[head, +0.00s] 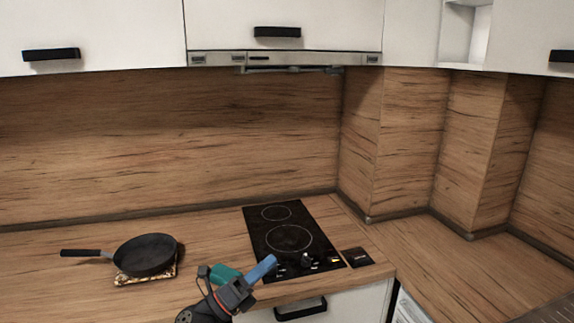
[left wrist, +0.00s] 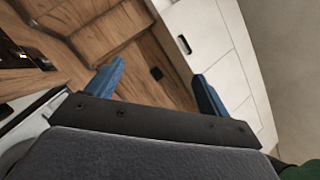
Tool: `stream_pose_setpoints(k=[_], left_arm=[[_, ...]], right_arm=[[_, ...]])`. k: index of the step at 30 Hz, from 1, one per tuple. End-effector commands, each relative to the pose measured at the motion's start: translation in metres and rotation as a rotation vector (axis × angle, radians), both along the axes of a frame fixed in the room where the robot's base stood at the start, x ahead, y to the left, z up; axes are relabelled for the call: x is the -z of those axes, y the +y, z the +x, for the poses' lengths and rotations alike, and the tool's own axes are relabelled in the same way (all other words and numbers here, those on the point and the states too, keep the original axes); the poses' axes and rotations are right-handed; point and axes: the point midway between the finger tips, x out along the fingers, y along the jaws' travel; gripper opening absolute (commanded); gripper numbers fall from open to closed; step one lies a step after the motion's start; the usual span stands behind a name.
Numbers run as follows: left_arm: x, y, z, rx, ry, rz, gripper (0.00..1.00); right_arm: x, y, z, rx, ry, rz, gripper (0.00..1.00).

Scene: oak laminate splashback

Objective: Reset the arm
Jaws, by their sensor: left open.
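My left gripper (head: 265,265) is at the front edge of the black cooktop in the head view, its blue finger in front of the cooktop's knobs. In the left wrist view its two blue fingers (left wrist: 158,82) are spread wide apart with nothing between them. The gripper is open and empty. A green part beside the gripper shows in the head view, and I cannot tell what it is. My right gripper is not in view.
The cooktop (head: 268,217) is set into the wooden counter. A dark pan (head: 146,254) sits on a patterned trivet (head: 130,280) at left. A range hood (head: 285,59) and white cupboards hang above. A drawer handle (head: 300,309) is below the cooktop. The right counter is mostly clear.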

Motion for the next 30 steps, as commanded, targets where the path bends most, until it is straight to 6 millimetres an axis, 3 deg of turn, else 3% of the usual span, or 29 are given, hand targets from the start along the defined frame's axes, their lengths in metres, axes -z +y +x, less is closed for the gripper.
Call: stream_pose_setpoints(k=[5, 8, 14, 20, 24, 30], left_arm=[[0.024, 0.042, 0.008, -0.15, 0.33, -0.302, 0.8], [0.049, 0.068, 0.009, -0.236, 0.518, -0.462, 0.8], [0.12, 0.117, -0.007, -0.417, 0.901, -0.768, 0.8], [0.206, 0.152, -0.056, -0.62, 1.286, -1.043, 0.8], [0.264, 0.166, -0.111, -0.78, 1.55, -1.211, 0.8], [0.314, 0.171, -0.181, -0.965, 1.816, -1.359, 0.8]], right_arm=[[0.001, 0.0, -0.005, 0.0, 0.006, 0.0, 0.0], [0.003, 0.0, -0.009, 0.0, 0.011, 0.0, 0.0], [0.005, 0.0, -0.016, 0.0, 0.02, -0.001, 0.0], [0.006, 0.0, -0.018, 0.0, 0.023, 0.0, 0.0], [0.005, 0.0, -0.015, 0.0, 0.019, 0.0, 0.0], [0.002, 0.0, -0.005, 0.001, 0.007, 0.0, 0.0]])
